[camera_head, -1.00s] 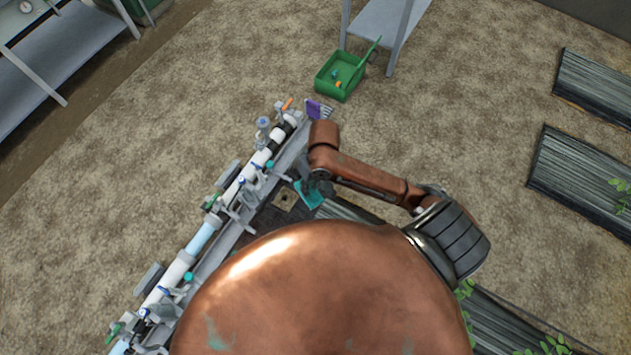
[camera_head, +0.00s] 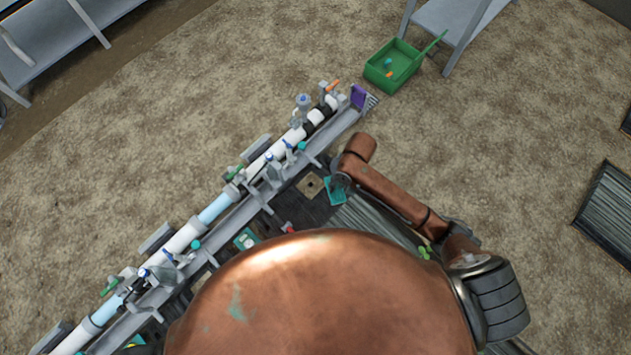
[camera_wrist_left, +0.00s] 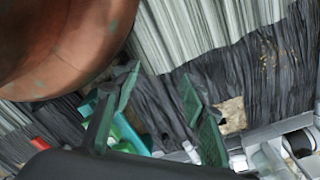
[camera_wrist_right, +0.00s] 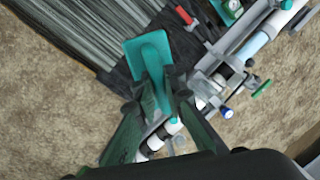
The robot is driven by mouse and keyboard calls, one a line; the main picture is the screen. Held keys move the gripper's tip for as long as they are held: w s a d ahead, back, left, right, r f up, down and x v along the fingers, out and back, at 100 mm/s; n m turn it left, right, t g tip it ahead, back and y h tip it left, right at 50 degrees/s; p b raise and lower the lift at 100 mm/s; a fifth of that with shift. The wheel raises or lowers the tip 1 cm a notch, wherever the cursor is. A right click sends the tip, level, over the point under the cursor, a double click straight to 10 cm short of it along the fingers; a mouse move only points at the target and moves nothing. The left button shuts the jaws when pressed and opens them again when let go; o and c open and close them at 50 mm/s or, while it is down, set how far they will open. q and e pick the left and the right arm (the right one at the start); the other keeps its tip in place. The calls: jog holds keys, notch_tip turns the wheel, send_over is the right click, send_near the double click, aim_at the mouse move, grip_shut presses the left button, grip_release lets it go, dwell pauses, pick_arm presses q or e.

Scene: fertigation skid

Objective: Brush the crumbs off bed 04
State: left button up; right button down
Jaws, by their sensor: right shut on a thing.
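My right gripper (camera_wrist_right: 158,98) is shut on the handle of a teal flat-bladed tool (camera_wrist_right: 150,52), perhaps a scoop or brush. In the head view the tool (camera_head: 336,193) is beside a tan square plate with a hole (camera_head: 310,185), above the dark sheet at the pipe rack's end. My left gripper (camera_wrist_left: 160,78) is open and empty over the dark sheet (camera_wrist_left: 160,105); it is hidden in the head view. Tan specks, likely the crumbs (camera_wrist_left: 268,58), lie on dark sheet in the left wrist view. No bed number is legible.
A pipe rack with valves (camera_head: 215,208) runs diagonally along the bed. A red-handled item (camera_head: 288,227) and a teal box (camera_head: 247,239) are beside it. A purple item (camera_head: 358,96) is at its far end. A green bin (camera_head: 393,72) stands on open ground beyond.

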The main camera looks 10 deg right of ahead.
pick_arm(q)
jog(key=w+d+r+b, duration=0.1)
jog(key=w+r+b, duration=0.2)
jog(key=r+b, duration=0.45)
jog(key=w+d+r+b, duration=0.1)
jog(key=w+r+b, duration=0.2)
jog(key=r+b, duration=0.4)
pick_arm(e)
jog(key=shift+n, duration=0.9)
jog(key=w+a+f+b, duration=0.1)
jog(key=w+f, duration=0.1)
jog(key=f, duration=1)
jog(key=w+a+f+b, duration=0.1)
jog(key=w+a+f, duration=0.1)
jog(key=f, duration=1.1)
jog(key=w+a+f+b, duration=0.1)
jog(key=w+a+f, duration=0.1)
jog(key=f, duration=1)
jog(key=shift+a+f+b, duration=0.1)
jog(key=shift+f+b, duration=0.2)
pick_arm(q)
jog(key=w+d+f+t+h, duration=0.2)
jog(key=w+d+f+t, duration=0.2)
jog(key=w+d+f, duration=0.2)
jog(key=shift+w+d+f+n+h+b, duration=0.3)
jog(key=shift+w+d+f+b, duration=0.1)
jog(key=shift+w+f, duration=0.9)
pick_arm(e)
jog(key=shift+w+f, duration=0.1)
jog(key=shift+f, duration=0.3)
